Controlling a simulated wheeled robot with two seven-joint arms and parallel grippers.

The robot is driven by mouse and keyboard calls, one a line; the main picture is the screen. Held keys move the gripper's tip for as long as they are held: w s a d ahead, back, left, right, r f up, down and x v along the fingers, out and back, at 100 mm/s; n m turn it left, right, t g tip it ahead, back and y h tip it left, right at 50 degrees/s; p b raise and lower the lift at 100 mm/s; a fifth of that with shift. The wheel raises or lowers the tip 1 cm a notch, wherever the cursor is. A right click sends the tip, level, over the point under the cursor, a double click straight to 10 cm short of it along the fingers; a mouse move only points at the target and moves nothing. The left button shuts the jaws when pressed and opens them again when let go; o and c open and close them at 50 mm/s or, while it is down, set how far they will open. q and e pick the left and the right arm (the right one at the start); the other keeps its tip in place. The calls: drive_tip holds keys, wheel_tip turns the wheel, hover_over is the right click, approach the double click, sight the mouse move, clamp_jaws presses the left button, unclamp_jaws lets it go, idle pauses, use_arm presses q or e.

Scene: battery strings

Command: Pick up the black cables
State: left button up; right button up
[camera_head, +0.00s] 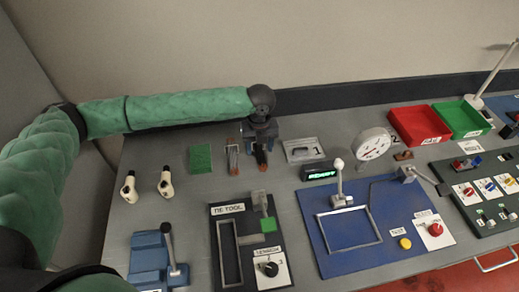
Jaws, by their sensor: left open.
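My left gripper (248,165) comes in from the left on a green padded arm and points down at the back of the grey bench. Its two fingers are spread apart, with orange-red parts near the tips and nothing seen between them. Whether it touches the bench is hard to tell. I cannot clearly make out black cables. A thin dark line (371,188) runs on the blue board, but I cannot tell what it is. My right gripper is out of view.
A green pad (200,158) and a grey plate (303,150) flank the gripper. Two cream-handled pieces (166,184) stand left. A black tie-tool board (222,211), blue test board (315,235), round gauge (373,144), and red (396,116) and green (451,109) trays occupy the bench.

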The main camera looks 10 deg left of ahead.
use_arm(q)
drive_tip(key=shift+a+f, duration=0.1)
drive_tip(key=shift+f, duration=0.15)
clamp_jaws()
drive_tip(key=shift+r, duration=0.2)
